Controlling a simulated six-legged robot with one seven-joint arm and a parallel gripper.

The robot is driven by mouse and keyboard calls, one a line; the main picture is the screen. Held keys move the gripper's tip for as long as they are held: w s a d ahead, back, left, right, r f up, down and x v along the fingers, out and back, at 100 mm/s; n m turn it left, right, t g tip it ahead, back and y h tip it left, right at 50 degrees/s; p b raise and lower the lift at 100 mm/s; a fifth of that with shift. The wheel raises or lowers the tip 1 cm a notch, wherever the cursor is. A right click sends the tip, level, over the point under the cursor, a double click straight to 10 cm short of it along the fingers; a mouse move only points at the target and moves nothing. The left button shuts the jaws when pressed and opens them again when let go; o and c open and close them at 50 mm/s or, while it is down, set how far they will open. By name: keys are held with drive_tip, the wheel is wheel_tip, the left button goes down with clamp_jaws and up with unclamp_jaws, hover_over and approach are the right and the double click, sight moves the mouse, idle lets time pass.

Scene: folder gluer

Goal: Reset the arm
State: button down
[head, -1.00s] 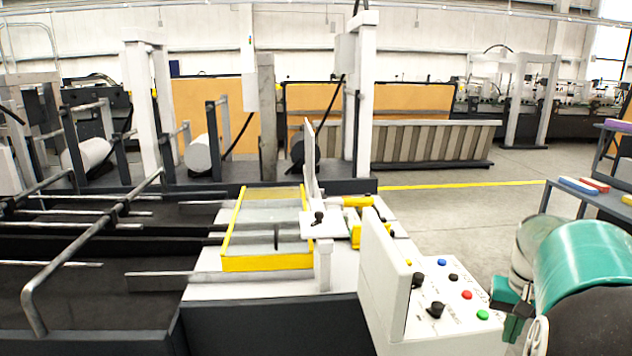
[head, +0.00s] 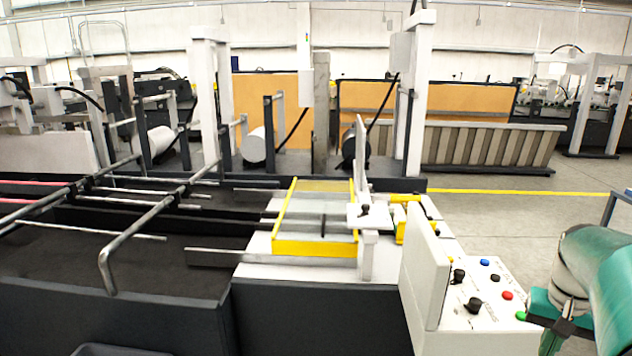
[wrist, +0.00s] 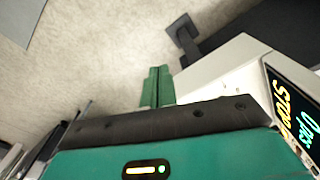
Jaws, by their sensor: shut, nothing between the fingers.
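My gripper (wrist: 157,87) shows in the wrist view as two green fingers side by side, shut with nothing between them. They are over bare floor, beside the pale machine housing in that view. In the head view, my green arm (head: 600,275) is at the right edge, just right of the control panel (head: 487,300). The panel is white, with black knobs and blue, red and green buttons. My arm overlaps the panel's right edge in the picture; whether they touch I cannot tell. The fingertips cannot be made out clearly in the head view.
The folder gluer's dark bed with metal rails (head: 140,225) fills the left. A yellow frame (head: 312,248) lies mid-machine. A white upright plate (head: 424,268) stands beside the panel. Open floor (head: 500,212) lies behind the panel, crossed by a yellow line. A dark bin edge (head: 115,350) shows at the bottom.

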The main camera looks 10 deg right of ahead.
drive_tip(key=s+a+n+t, duration=0.1)
drive_tip(key=a+n, duration=0.1)
drive_tip(key=a, duration=0.8)
drive_tip(key=s+a+r+n+t, duration=0.1)
drive_tip(key=s+a+n+t, duration=0.1)
drive_tip(key=a, duration=0.9)
drive_tip(key=s+a+n+t, duration=0.1)
drive_tip(key=a+n+t, duration=0.1)
drive_tip(key=a, duration=0.9)
drive_tip(key=shift+s+r+n, duration=0.25)
drive_tip(key=shift+r+n, duration=0.15)
drive_tip(key=shift+n, duration=0.5)
